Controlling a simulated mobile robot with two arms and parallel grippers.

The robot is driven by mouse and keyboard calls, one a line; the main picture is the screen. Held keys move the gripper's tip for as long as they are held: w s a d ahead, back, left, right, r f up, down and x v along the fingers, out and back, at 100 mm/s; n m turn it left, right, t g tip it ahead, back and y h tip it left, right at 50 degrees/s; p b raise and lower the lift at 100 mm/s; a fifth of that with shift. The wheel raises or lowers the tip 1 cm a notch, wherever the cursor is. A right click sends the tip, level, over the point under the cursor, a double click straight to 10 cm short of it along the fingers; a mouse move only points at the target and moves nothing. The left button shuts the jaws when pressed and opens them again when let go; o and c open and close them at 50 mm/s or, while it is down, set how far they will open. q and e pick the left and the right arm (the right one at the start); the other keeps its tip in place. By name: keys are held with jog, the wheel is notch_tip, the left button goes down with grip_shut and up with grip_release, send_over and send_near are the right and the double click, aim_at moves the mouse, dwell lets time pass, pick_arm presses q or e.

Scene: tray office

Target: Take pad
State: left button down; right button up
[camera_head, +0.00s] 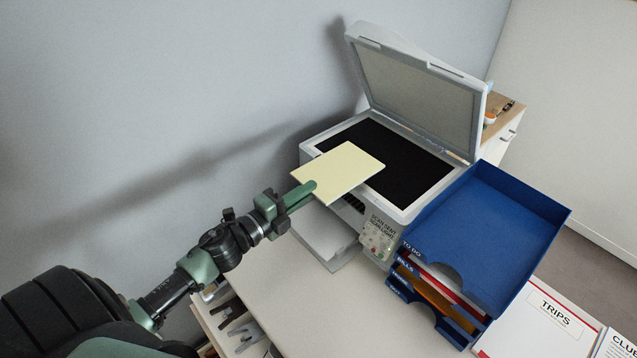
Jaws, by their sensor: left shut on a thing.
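The pad (338,171) is a pale yellow rectangular block of paper. My left gripper (308,188) is shut on its near left edge and holds it out flat. In the picture the pad overlaps the front left part of the scanner (385,213), whose lid (418,88) stands open over a black glass bed (400,165). I cannot tell whether the pad touches the scanner or hangs above it. My right gripper does not show.
A blue letter tray stack (520,200) stands right of the scanner, with labelled tiers holding papers. A white folder marked TRIPS (540,320) lies at the right. An open drawer (232,325) is at the lower left. The desk's front middle (345,310) is clear.

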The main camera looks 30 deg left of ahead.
pick_arm(q)
jog(key=s, duration=0.1)
jog(key=s+r, duration=0.1)
jog(key=s+a, duration=0.1)
jog(key=shift+s+r+p, duration=0.15)
jog(key=shift+r+p, duration=0.05)
jog(key=shift+p, duration=0.2)
